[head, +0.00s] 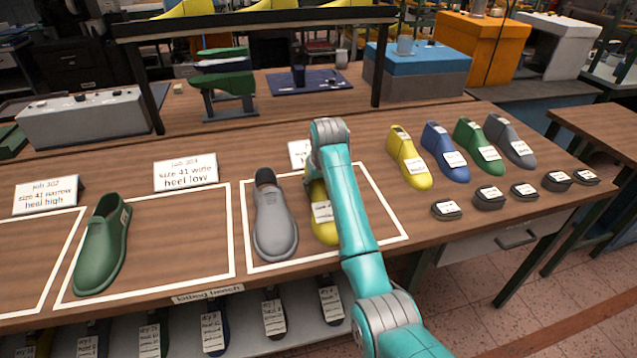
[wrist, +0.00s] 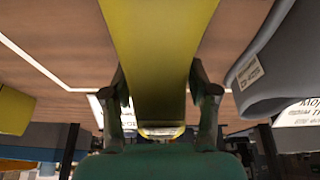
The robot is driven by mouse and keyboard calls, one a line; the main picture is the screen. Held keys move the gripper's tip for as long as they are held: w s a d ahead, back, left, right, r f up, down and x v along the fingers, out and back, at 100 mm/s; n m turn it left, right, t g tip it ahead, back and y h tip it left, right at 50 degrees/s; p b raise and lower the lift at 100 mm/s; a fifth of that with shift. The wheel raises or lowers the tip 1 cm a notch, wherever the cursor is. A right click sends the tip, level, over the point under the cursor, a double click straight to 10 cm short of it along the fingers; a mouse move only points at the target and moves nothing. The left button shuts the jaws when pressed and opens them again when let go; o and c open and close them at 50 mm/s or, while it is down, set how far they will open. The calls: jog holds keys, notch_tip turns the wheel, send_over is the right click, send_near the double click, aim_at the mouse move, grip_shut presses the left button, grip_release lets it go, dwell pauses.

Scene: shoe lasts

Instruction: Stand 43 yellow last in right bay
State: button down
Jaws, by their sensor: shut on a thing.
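A yellow last (head: 322,212) is in the right bay (head: 395,239), to the right of a grey shoe (head: 273,218). My arm hides part of it in the head view. My gripper (wrist: 158,82) is shut on this yellow last, with one finger on each side of it in the wrist view (wrist: 155,40). The last looks upright; I cannot tell whether its sole touches the bench. Its size label is too small to read. Another yellow last (head: 408,162) stands outside the bay at the right, first in a row of lasts.
Blue (head: 446,148), green (head: 482,145) and grey (head: 510,140) lasts stand beside the second yellow one. Several small dark labelled pieces (head: 489,198) lie in front of them. A green shoe (head: 103,243) is in a bay at the left. A sign (head: 298,154) stands behind the right bay.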

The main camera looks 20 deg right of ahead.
jog(key=shift+r, duration=0.1)
jog(key=shift+c, duration=1.8)
grip_release()
jog(key=shift+o, duration=0.6)
jog(key=shift+s, duration=0.1)
jog(key=v, duration=1.1)
jog(key=shift+s+r, duration=0.15)
jog(key=shift+r, duration=0.25)
jog(key=shift+a, duration=0.1)
